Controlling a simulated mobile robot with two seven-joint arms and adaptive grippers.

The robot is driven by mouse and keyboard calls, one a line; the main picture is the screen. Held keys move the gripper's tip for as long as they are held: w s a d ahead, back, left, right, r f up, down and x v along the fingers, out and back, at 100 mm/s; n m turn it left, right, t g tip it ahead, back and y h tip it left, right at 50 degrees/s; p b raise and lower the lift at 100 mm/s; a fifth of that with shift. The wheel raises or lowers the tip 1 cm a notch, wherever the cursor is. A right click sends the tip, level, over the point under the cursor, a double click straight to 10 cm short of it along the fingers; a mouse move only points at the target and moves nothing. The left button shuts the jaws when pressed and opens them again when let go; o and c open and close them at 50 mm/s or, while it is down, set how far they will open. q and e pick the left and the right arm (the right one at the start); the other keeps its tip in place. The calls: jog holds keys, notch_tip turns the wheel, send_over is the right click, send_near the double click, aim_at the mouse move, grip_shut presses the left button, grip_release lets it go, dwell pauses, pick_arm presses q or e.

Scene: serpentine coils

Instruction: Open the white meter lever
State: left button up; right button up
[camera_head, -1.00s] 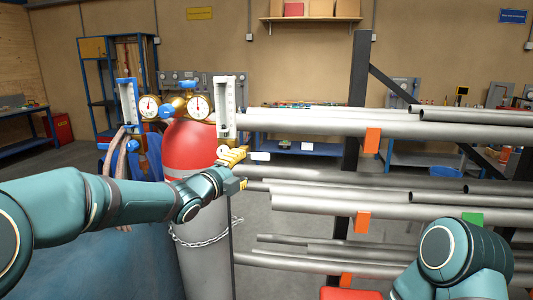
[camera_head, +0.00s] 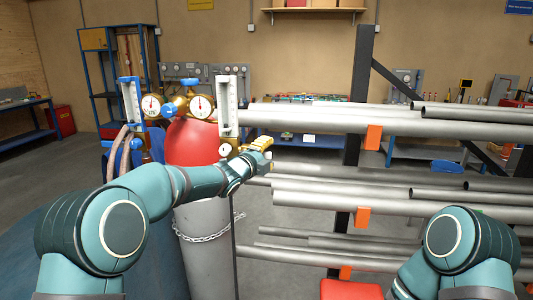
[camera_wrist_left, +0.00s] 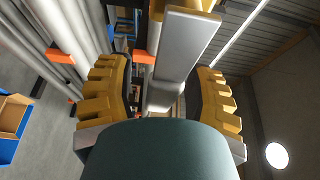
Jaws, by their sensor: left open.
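The white meter (camera_head: 227,107) is a tall, narrow upright column at the right of the gauge group in the head view. A small round whitish part (camera_head: 225,149) sits at its foot. I cannot clearly tell which part is its lever. My left gripper (camera_head: 260,153), with yellow fingers, is just right of the meter's foot. In the left wrist view the fingers are spread apart, and a long pale panel (camera_wrist_left: 190,45) shows beyond and between them. Contact with the meter cannot be seen. My right arm shows at lower right; its gripper is out of view.
A blue-topped meter (camera_head: 131,101) and two round gauges (camera_head: 200,105) stand left of the white meter. A red cylinder (camera_head: 190,145) is below them. A rack of long grey pipes (camera_head: 390,123) fills the right side, close to my left gripper.

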pick_arm(q)
grip_shut()
jog(key=shift+w+f, duration=0.15)
jog(key=shift+w, duration=0.05)
jog(key=shift+n+b, duration=0.4)
jog(key=shift+w+a+r+n+t+b, duration=0.15)
jog(key=shift+r+n+t+b, duration=0.4)
jog(key=shift+n+b, duration=0.6)
jog(key=shift+s+a+r+n+t+b, duration=0.1)
jog(key=shift+a+r+n+t+b, duration=0.25)
jog(key=shift+r+n+b, duration=0.55)
jog(key=shift+w+a+r+n+t+b, duration=0.1)
jog(key=shift+r+n+t+b, duration=0.4)
jog(key=shift+n+b, duration=0.8)
